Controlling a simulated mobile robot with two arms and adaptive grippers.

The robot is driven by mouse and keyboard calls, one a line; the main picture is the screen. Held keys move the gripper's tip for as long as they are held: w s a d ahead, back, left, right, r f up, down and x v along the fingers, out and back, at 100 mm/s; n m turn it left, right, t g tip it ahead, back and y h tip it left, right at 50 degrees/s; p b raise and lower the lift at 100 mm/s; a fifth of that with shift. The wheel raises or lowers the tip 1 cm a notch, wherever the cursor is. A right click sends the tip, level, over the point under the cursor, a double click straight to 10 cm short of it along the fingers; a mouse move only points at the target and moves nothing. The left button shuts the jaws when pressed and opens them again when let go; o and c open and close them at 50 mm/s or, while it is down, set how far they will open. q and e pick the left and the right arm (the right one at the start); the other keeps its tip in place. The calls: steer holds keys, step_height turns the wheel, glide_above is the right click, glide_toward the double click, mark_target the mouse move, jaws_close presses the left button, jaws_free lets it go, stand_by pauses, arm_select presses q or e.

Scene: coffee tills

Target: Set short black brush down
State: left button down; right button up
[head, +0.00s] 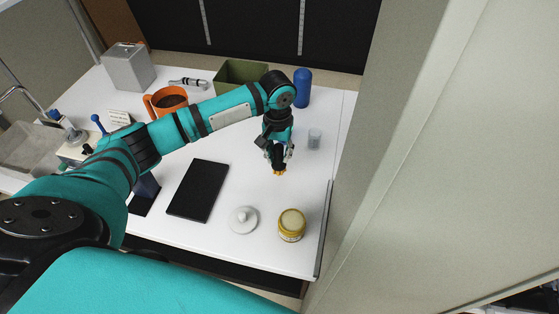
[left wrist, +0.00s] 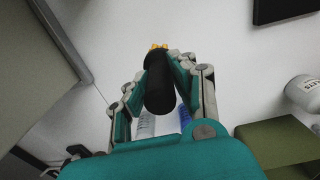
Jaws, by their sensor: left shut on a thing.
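The short black brush (left wrist: 158,88) with a yellow-orange tip is held between the fingers of my left gripper (head: 278,152). In the left wrist view the two fingers (left wrist: 158,92) close on its dark handle from both sides. In the head view the brush (head: 279,168) points down, its tip over the white counter (head: 262,185). I cannot tell whether the tip touches the counter. The part of the handle between the fingers is partly hidden in the head view. My right gripper is not in view.
A small clear cup (head: 314,139) stands right of the gripper, with a blue bottle (head: 302,88) behind. A white lid (head: 243,220) and yellow jar (head: 292,225) are in front. A black tablet (head: 198,190) lies left. An olive box (head: 240,72) and orange mug (head: 165,101) stand farther back.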

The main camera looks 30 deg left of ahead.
mark_target(280, 161)
arm_select(q)
steer(key=f, duration=0.2)
steer(key=shift+w+f, duration=0.2)
steer(key=shift+f, duration=0.85)
steer(key=c, duration=1.5)
jaws_free()
steer(key=o, duration=0.4)
steer(key=shift+r, duration=0.25)
step_height(280, 161, up, 10)
steer(key=shift+r+b, duration=0.25)
steer(key=shift+b, duration=0.05)
steer(key=shift+s+r, duration=0.1)
steer(key=shift+r, duration=0.45)
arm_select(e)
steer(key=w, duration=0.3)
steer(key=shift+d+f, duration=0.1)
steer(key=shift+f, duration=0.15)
arm_select(q)
steer(key=shift+f, duration=0.1)
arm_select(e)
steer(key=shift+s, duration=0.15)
